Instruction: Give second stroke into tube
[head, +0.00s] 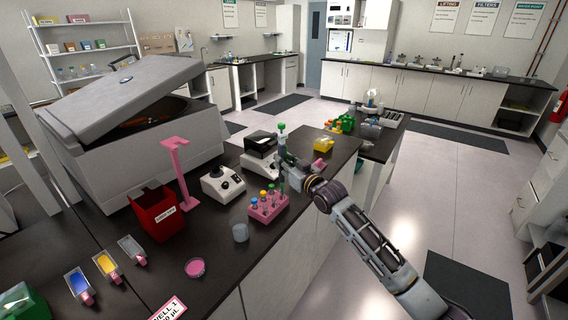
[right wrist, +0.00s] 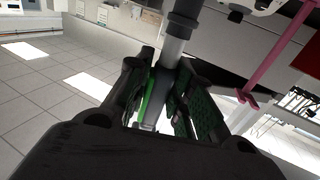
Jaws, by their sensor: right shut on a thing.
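My right gripper (head: 286,160) is shut on a grey pipette with a green top (head: 281,128), held roughly upright above the bench. In the right wrist view the pipette's grey shaft (right wrist: 177,42) runs between the two dark fingers (right wrist: 160,98). A pink rack (head: 266,210) stands below and slightly left of the gripper. It holds several tubes with coloured tops, among them a blue one (head: 255,202) and a yellow one (head: 263,194). The pipette's lower end is small and partly hidden, so I cannot tell whether it is inside a tube. My left gripper is not in view.
A white device (head: 222,185), a pink stand (head: 178,168), a red bin (head: 160,215) and a clear cup (head: 240,232) stand left of the rack. A large open centrifuge (head: 130,150) is farther left. A pink dish (head: 195,268) lies near the front.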

